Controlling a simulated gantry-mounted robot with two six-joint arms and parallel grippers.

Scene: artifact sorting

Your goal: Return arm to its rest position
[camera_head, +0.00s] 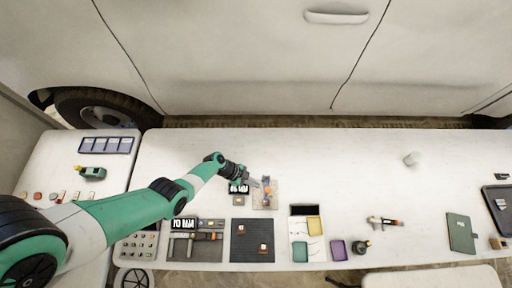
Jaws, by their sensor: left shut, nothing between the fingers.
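My left arm (125,212) comes in from the left in the head view and reaches over the left part of the white table. My left gripper (256,183) is shut and empty, just above a small board (264,195) that bears small orange and dark pieces. A dark label plate (238,188) with white lettering lies just beneath the gripper. Whether the fingertips touch anything is too small to tell. My right arm and right gripper are out of view.
A dark mat (238,250) with small pieces lies in front of the gripper. Several trays, including a yellow one (315,225), lie to its right. A white cup (411,159) and green book (460,233) are farther right. The back middle of the table (330,160) is clear.

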